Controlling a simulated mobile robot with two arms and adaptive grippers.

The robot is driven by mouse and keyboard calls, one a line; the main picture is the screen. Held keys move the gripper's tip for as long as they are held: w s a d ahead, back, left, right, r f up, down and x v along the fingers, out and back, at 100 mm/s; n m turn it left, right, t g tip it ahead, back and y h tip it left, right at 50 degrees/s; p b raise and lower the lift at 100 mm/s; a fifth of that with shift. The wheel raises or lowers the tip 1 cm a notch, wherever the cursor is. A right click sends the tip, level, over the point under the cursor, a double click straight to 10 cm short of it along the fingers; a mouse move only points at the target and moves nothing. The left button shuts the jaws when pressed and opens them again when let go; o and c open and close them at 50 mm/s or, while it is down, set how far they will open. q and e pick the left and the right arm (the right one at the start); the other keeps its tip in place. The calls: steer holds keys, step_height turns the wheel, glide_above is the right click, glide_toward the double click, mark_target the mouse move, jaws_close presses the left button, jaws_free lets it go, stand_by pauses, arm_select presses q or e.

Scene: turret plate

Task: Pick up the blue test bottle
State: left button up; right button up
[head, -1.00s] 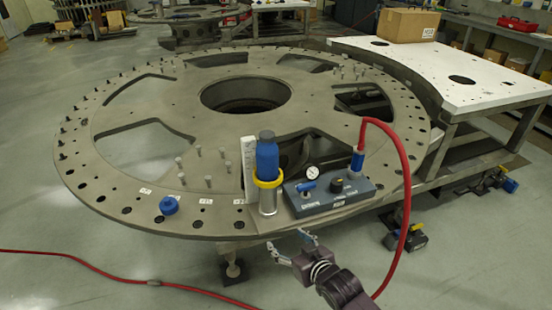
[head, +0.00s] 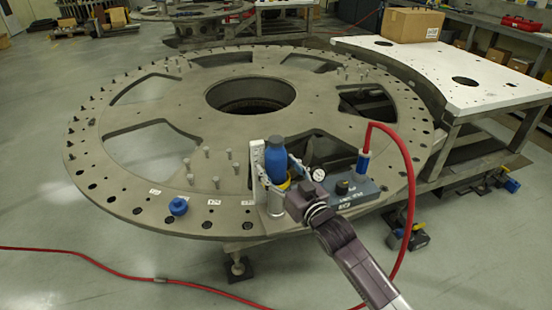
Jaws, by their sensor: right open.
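The blue test bottle (head: 275,160) stands upright near the front edge of the round turret plate (head: 130,215). Its lower part sits in a metal cup with a yellow ring (head: 284,185), partly hidden by my gripper. My right gripper (head: 282,178) is at the bottle, with its open fingers reaching to either side of the lower blue part. I cannot tell whether the fingers touch it. My left gripper is not in view.
A grey control box (head: 350,195) with a gauge stands just right of the bottle. A red hose (head: 409,165) loops up from it and down past the plate's edge. A white upright scale (head: 257,165) stands close to the bottle's left. A blue cap (head: 178,206) lies left.

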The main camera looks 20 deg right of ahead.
steer(key=shift+w+a+f, duration=0.1)
steer(key=shift+w+a, duration=0.05)
steer(key=shift+w, duration=0.45)
steer(key=shift+c, duration=0.5)
steer(key=c, duration=1.5)
steer(key=shift+c, duration=0.7)
steer(key=shift+r, duration=0.3)
